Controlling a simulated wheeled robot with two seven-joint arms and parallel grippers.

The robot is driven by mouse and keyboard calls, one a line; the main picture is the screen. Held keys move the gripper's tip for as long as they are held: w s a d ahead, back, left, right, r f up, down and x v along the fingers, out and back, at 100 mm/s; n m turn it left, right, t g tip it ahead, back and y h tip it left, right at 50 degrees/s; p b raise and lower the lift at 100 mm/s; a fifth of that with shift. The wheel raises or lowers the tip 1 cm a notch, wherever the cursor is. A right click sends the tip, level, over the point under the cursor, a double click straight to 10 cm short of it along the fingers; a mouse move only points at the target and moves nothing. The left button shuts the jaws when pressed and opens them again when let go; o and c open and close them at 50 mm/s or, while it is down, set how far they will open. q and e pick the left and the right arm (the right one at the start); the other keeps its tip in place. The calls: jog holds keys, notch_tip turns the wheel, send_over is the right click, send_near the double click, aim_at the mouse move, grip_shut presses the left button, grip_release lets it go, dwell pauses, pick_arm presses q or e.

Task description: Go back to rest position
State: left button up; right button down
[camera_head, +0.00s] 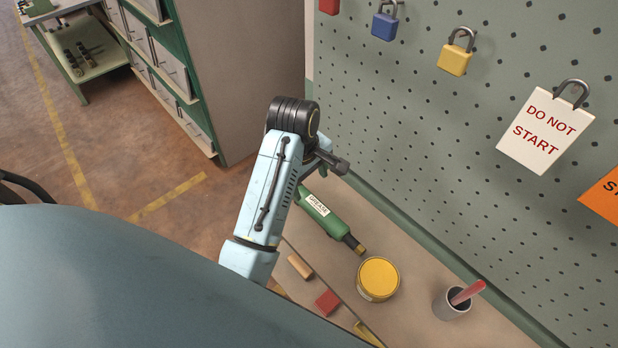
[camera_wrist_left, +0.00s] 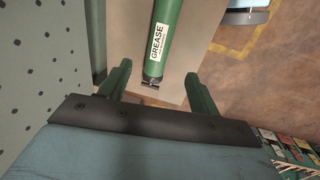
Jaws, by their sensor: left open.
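My left gripper (camera_head: 325,168) is at the end of the pale blue arm, above the far end of the bench in the head view. In the left wrist view the left gripper (camera_wrist_left: 157,70) shows its two green fingers spread apart with nothing clamped between them. A green tube labelled GREASE (camera_head: 322,213) lies on the bench below and beside the gripper. In the wrist view the grease tube (camera_wrist_left: 164,38) lies ahead of the fingers, its near end showing between them; the exact gap is unclear. My right gripper is in neither view.
The bench (camera_head: 415,300) also holds a yellow-lidded tin (camera_head: 378,277), a grey cup (camera_head: 450,305) with a red stick, a red block (camera_head: 327,302) and a wooden piece (camera_head: 300,265). A pegboard (camera_head: 400,110) with padlocks and tags rises behind. A drawer cabinet (camera_head: 235,75) stands beyond.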

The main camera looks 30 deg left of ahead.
pick_arm(q)
jog(key=s+f+m+t, duration=0.2)
jog(key=s+m, duration=1.4)
jog(key=s, duration=0.4)
notch_tip(320, 180, down, 31)
jog(key=g+b, duration=0.1)
jog(key=b, duration=0.7)
jog(key=s+a+f+b, duration=0.1)
jog(key=s+f+b, duration=0.2)
jog(key=s+f, duration=0.2)
jog(key=s+a+f+g+b, duration=0.1)
jog(key=s+f+b, duration=0.2)
jog(key=f, duration=0.9)
jog(key=s+a+f+b, duration=0.1)
jog(key=s+f+b, duration=0.2)
jog(key=s+f, duration=0.6)
jog(key=shift+s+m+g+y, duration=0.15)
jog(key=shift+m+g+y, duration=0.15)
jog(key=shift+y, duration=0.1)
